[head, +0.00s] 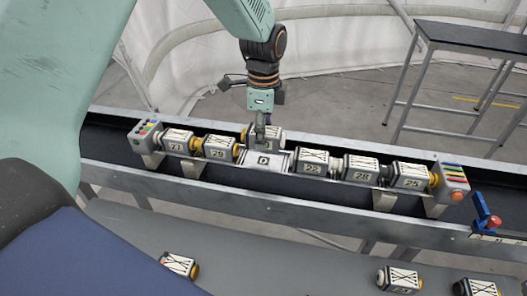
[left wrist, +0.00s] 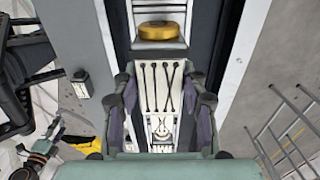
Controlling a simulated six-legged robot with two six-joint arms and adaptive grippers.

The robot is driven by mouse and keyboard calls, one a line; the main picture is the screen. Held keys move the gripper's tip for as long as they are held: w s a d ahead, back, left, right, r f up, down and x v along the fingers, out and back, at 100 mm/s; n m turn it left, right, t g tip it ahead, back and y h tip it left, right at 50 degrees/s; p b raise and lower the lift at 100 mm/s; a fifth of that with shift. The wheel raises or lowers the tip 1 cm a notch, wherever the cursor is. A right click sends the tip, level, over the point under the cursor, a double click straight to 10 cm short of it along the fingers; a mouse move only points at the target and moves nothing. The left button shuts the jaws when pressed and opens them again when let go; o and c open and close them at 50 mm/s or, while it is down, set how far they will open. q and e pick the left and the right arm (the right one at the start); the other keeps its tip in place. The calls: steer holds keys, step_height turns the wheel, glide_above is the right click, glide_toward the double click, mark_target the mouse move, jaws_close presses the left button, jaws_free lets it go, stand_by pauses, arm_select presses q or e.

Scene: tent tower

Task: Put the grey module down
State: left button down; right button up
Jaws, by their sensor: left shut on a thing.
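My left gripper (head: 262,138) comes down from above and is shut on a grey module (head: 275,137) with a white, black-patterned face. The module is at the middle of the row on the conveyor, just behind the grey block marked D (head: 280,161). I cannot tell whether it rests on anything. In the left wrist view the fingers (left wrist: 163,110) flank the patterned face of the held module (left wrist: 160,88). A yellow disc (left wrist: 161,31) shows beyond it. The right gripper cannot be made out.
Numbered modules stand in a row to the left (head: 178,141) and right (head: 359,168), between end blocks with coloured stripes (head: 147,134) (head: 453,181). Several loose modules (head: 179,265) (head: 400,279) lie on the nearer grey surface. A blue lever (head: 481,207) stands at the right. A metal-framed table (head: 470,40) is behind.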

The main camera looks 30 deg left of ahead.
arm_select(q)
steer(key=shift+w+f, duration=0.1)
steer(key=shift+f, duration=0.7)
step_height(320, 180, down, 4)
steer(key=shift+r, duration=0.25)
steer(key=shift+f, duration=0.1)
steer(key=shift+f, duration=0.1)
steer(key=c, duration=0.8)
jaws_free()
steer(key=shift+o, duration=0.3)
step_height(320, 180, up, 12)
steer(key=shift+r, duration=0.15)
